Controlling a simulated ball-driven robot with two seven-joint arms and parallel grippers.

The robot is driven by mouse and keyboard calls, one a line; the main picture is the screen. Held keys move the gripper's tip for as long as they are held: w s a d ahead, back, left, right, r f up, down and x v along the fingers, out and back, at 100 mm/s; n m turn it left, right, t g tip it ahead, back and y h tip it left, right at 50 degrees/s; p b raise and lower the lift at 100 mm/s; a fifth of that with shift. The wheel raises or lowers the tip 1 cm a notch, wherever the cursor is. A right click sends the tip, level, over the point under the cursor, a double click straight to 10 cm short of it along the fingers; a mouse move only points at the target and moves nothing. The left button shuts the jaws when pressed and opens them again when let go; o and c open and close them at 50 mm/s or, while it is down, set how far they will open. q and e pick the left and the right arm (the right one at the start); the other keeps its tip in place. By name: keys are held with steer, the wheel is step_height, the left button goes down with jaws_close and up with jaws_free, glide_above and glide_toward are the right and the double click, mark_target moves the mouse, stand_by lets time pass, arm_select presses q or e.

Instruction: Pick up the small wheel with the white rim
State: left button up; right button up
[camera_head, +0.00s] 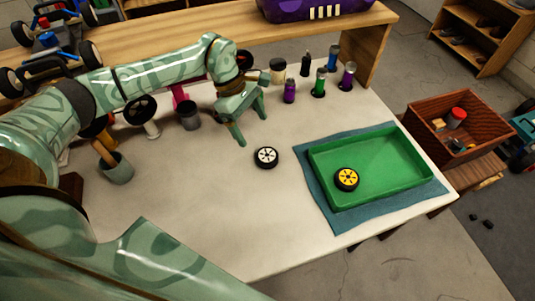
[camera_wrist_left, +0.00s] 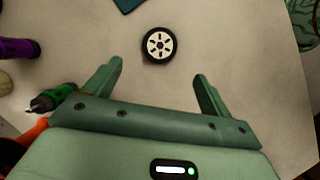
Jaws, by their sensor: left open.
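The small wheel with the white rim (camera_head: 265,157) lies flat on the pale tabletop, left of the green tray. It has a black tyre, and it also shows in the left wrist view (camera_wrist_left: 159,45). My left gripper (camera_head: 252,126) is open and empty, a little above the table and beyond the wheel in the head view. In the left wrist view its two fingers (camera_wrist_left: 157,80) are spread wide, and the wheel lies ahead of them, apart from both. My right gripper is not in view.
The green tray (camera_head: 390,187) sits on a blue cloth (camera_head: 435,184) and holds a wheel with a yellow rim (camera_head: 346,179). A wooden crate (camera_head: 478,113) is at the right. The table's front middle is clear.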

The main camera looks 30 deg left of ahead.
arm_select(q)
glide_above(266, 155)
steer(key=a, duration=0.3)
step_height(266, 155, down, 5)
steer(key=shift+w+d+r+b, duration=0.1)
steer(key=shift+d+b, duration=0.05)
steer(key=shift+b, duration=0.25)
steer(key=shift+d+f, duration=0.2)
steer(key=shift+f, duration=0.2)
steer(key=b+x, duration=0.1)
steer(key=x, duration=0.4)
steer(key=shift+b, duration=0.3)
steer(key=shift+r, duration=0.15)
steer(key=c, duration=1.1)
